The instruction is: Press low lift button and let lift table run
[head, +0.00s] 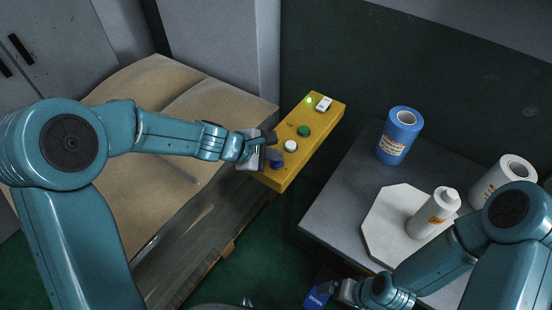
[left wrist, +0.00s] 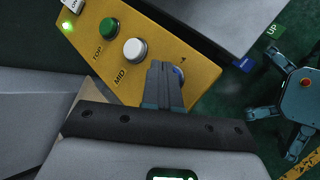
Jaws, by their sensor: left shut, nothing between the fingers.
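A yellow control box (head: 317,130) carries a white rocker switch (head: 323,103), a green button (head: 303,131), a white button (head: 290,146) and a blue button (head: 278,165). In the left wrist view the green button (left wrist: 108,28) is marked TOP and the white button (left wrist: 133,49) MID. My left gripper (head: 273,155) is shut and empty, its fingertips at the blue button. In the left wrist view the fingers (left wrist: 164,82) partly cover the blue button (left wrist: 180,75); contact cannot be told. My right gripper (head: 328,289) is low in the head view, its fingers unclear.
A grey table (head: 340,200) holds a blue roll (head: 398,136), a white roll (head: 500,180), and a white bottle (head: 434,213) on a pale octagonal plate (head: 382,222). A cardboard-topped stack (head: 170,100) stands left. A green lamp (head: 309,100) glows on the box.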

